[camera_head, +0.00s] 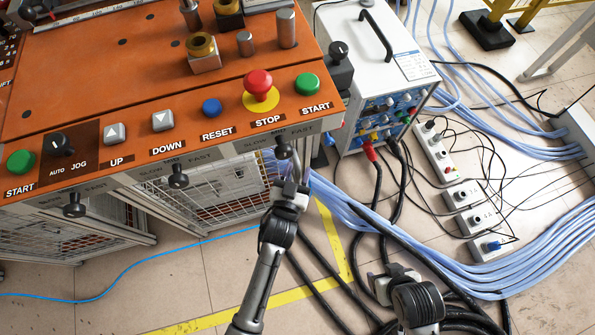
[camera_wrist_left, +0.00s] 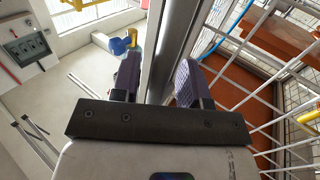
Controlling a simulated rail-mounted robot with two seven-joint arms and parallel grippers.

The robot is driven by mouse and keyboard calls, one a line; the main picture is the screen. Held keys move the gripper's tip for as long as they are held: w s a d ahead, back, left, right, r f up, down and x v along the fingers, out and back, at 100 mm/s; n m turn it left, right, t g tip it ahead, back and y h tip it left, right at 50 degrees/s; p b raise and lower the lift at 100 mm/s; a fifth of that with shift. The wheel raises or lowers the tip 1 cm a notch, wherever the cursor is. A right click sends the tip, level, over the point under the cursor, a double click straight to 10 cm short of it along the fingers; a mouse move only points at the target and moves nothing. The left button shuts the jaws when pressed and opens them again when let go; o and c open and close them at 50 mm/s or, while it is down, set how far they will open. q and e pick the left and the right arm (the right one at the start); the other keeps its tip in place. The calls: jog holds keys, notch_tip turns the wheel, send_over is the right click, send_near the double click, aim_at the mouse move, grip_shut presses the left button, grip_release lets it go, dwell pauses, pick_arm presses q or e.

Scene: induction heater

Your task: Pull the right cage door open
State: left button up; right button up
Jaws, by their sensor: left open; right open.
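The right cage door (camera_head: 215,190), a white wire mesh panel in a grey metal frame, hangs below the orange control panel; whether it stands ajar is unclear. My left gripper (camera_head: 288,175) is at its right end, under the panel edge. In the left wrist view, the open fingers of my left gripper (camera_wrist_left: 158,80) lie on either side of a grey upright frame bar (camera_wrist_left: 172,45), with wire mesh to its right. Contact with the bar cannot be told. My right gripper (camera_head: 390,279) is open and empty, low over the cables at the right.
The orange control panel (camera_head: 110,85) with buttons and small black knobs overhangs the doors. A white power unit (camera_head: 365,50) stands right of it. Blue hoses (camera_head: 440,255) and black cables (camera_head: 375,195) cover the floor at right.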

pick_arm(q)
grip_shut()
dwell(0.4)
